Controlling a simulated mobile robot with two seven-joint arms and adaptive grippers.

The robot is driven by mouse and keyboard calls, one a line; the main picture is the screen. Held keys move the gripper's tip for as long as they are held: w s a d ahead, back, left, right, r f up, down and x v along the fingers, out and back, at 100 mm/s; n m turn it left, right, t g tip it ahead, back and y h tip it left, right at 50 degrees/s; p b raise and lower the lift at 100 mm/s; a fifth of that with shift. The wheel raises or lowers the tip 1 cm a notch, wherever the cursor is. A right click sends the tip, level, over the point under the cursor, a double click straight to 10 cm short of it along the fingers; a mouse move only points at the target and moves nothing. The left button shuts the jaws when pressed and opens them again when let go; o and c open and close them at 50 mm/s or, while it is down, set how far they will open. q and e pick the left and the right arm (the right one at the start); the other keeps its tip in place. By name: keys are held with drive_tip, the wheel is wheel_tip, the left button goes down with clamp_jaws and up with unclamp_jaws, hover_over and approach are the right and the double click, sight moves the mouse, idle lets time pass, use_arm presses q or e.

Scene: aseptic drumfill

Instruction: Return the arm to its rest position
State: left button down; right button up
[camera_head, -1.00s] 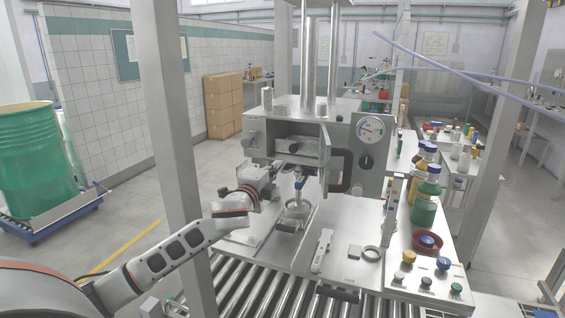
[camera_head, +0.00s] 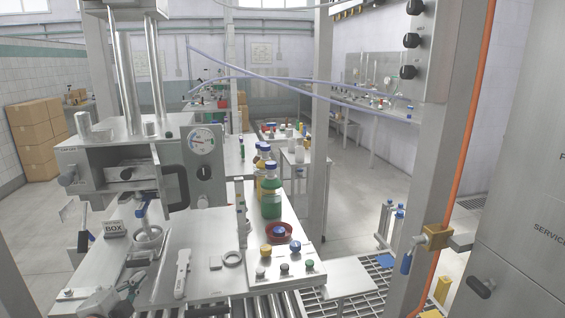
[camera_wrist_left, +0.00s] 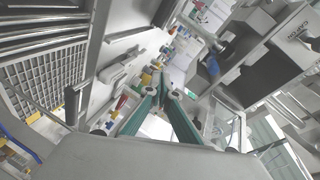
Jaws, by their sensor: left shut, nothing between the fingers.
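My left gripper (camera_head: 130,286) shows low at the left in the head view, by the near left corner of the steel worktop (camera_head: 205,285). Only a small part of it and its wrist show there. In the left wrist view its green-sided fingers (camera_wrist_left: 166,88) come together at the tips with nothing between them. The gripper is apart from the filling machine (camera_head: 125,165) and its round fitting (camera_head: 148,238). My right gripper is in neither view.
A pale handled tool (camera_head: 182,272) and a ring (camera_head: 232,258) lie on the worktop. A button panel (camera_head: 285,268) and bottles (camera_head: 271,190) stand at its right. A frame post (camera_head: 320,130) rises behind. Rollers run below the front edge.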

use_arm(q)
drive_tip(key=s+d+f+n+g+h, duration=0.1)
drive_tip(key=s+d+f+n, duration=0.2)
drive_tip(key=s+d+f, duration=0.2)
drive_tip(key=s+d+f+n+g+h, duration=0.1)
drive_tip(key=s+d+f, duration=0.5)
drive_tip(key=s+f, duration=0.6)
drive_tip(key=s+d+f+n+g+h, duration=0.1)
drive_tip(key=s+d+f+n+g, duration=0.1)
drive_tip(key=s+d+f+n, duration=0.3)
drive_tip(key=s+d+f, duration=0.1)
drive_tip(key=s+f, duration=0.3)
drive_tip(key=shift+s+d+f+g, duration=0.15)
drive_tip(key=shift+s+f+g, duration=0.05)
drive_tip(key=shift+f+g, duration=0.1)
